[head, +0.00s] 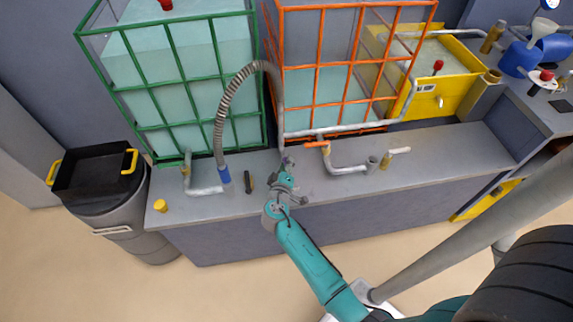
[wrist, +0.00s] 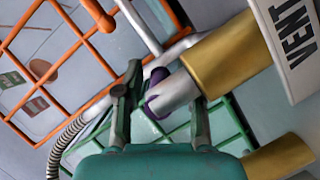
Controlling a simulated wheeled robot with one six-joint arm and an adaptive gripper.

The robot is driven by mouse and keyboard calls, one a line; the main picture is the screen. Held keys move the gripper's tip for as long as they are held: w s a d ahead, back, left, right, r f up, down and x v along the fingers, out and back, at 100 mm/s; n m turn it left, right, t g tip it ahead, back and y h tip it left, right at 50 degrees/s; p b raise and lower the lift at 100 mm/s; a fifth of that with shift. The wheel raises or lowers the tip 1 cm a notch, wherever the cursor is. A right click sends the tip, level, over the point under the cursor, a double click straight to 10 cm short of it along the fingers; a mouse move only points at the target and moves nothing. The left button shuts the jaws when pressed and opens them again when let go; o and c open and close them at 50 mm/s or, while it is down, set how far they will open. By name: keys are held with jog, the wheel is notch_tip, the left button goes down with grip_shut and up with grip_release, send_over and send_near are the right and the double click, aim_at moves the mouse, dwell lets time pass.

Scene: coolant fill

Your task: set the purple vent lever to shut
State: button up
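The purple vent lever (wrist: 154,98) shows in the wrist view between the two fingers of my gripper (wrist: 160,108). A silver rod (wrist: 177,92) partly covers it and runs into a brass cylinder (wrist: 222,57) beside a white VENT sign (wrist: 297,35). The fingers stand apart, one on each side of the lever; I cannot tell whether either touches it. In the head view my gripper (head: 286,180) is over the middle of the bench, with a small purple patch (head: 288,160) at its far end. My gripper hides most of the lever there.
A grey hose with a blue end (head: 224,175) hangs left of my gripper, beside a black-and-yellow item (head: 249,182). An orange-handled pipe (head: 318,144) is close on the right. Green (head: 170,85) and orange (head: 320,75) caged tanks stand behind. The bench (head: 440,160) is clearer further right.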

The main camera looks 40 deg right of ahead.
grip_shut()
jog(key=m+g+h, duration=0.1)
jog(key=m+g, duration=0.1)
jog(key=g, duration=0.1)
jog(key=shift+s+d+m+h, duration=0.2)
jog(key=shift+d+m+h, duration=0.1)
jog(key=shift+d+h, duration=0.1)
jog(key=shift+s+d+m+g+h, duration=0.1)
jog(key=shift+s+m+g+h, duration=0.15)
jog(key=shift+m+g, duration=0.35)
jog(key=shift+s+d+m+g+h, duration=0.15)
jog(key=shift+m+g+h, duration=0.2)
jog(key=shift+g, duration=0.35)
jog(key=shift+o, duration=1.6)
grip_release()
jog(key=shift+a, duration=0.1)
